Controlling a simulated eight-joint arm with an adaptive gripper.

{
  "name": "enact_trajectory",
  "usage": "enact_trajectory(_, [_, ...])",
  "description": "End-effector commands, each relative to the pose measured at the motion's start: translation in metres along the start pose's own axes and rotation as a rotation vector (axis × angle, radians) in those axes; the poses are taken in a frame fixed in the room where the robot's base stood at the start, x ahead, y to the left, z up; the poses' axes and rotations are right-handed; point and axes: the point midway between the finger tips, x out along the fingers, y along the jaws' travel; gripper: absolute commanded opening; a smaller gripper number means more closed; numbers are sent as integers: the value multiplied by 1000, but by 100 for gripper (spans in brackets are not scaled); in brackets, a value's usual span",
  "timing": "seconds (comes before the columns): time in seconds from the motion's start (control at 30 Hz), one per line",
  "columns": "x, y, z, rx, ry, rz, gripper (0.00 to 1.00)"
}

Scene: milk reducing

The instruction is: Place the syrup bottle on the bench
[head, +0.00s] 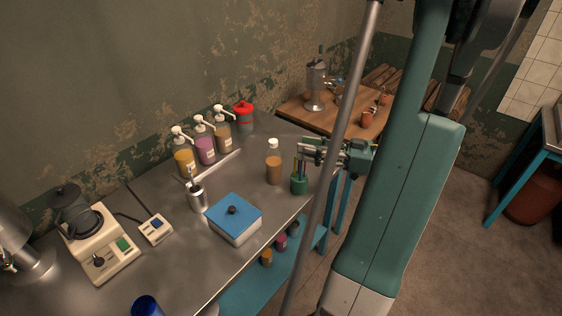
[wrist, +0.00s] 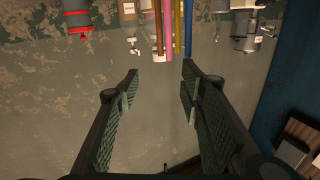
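An amber bottle with a white cap (head: 273,168) stands upright on the grey metal bench (head: 185,255) near its right end. Three pump bottles stand at the back by the wall: a yellow one (head: 184,161), a magenta one (head: 206,150) and an amber one (head: 223,136). I cannot tell which is the syrup bottle. My gripper (head: 303,151) is in the air just right of the white-capped bottle, over the green pen cup (head: 299,183). In the wrist view my gripper (wrist: 160,69) has its fingers wide apart, with nothing between them.
A red-lidded jar (head: 243,115) stands at the back. Small jars (head: 281,241) sit on the blue lower shelf. A wooden table (head: 290,110) adjoins behind.

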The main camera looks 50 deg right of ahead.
Motion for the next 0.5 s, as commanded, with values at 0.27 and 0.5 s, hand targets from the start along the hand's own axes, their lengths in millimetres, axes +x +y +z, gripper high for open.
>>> enact_trajectory(0.27, [15, -10, -2, 28, -41, 6, 38])
enact_trajectory(0.5, [46, -34, -1, 88, -142, 26, 38])
